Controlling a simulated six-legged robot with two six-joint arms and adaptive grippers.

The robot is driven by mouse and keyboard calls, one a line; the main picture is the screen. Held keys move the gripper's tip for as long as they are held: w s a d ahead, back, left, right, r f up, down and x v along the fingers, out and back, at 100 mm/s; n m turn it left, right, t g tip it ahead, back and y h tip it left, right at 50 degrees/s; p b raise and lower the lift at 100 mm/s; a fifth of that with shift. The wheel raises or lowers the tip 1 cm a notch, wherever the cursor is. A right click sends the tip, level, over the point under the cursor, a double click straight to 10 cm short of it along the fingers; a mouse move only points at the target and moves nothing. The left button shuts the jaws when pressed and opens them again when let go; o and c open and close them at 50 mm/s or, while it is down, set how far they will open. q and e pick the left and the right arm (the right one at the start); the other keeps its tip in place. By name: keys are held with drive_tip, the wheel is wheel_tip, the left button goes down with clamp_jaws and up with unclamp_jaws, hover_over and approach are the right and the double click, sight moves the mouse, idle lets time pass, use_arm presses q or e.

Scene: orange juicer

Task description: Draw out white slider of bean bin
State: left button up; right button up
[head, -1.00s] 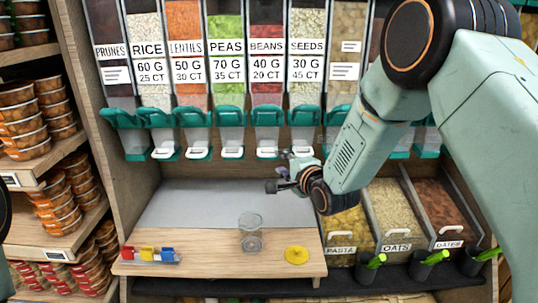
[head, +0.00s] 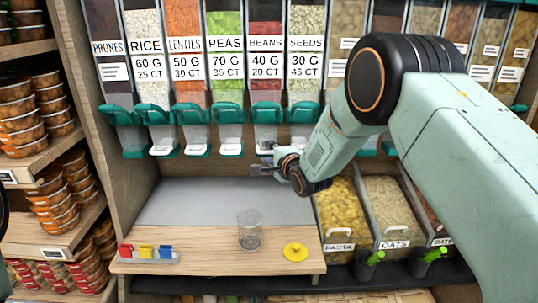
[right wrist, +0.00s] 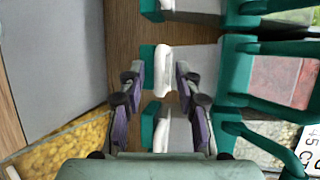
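The beans bin (head: 265,80) is a clear dispenser of red beans with a teal frame, labelled BEANS, in the middle of the row in the head view. Its white slider (head: 265,148) sticks out at the bottom; it also shows in the right wrist view (right wrist: 164,72). My right gripper (head: 264,163) is at the lower front of this bin, just below the slider. In the right wrist view the gripper (right wrist: 158,74) is open, with one finger on each side of the white slider. Contact cannot be told. My left gripper is not in view.
Neighbouring peas (head: 228,80) and seeds (head: 303,80) bins have similar sliders close by. Below are a wooden board (head: 200,246) with a clear cup (head: 249,232), a yellow lid (head: 295,252) and small coloured clips (head: 146,252). Pasta and oats crates stand at right.

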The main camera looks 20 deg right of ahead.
drive_tip(key=shift+a, duration=0.1)
drive_tip(key=shift+w+f, duration=0.1)
drive_tip(key=shift+w, duration=0.05)
drive_tip(key=shift+c, duration=1.1)
clamp_jaws()
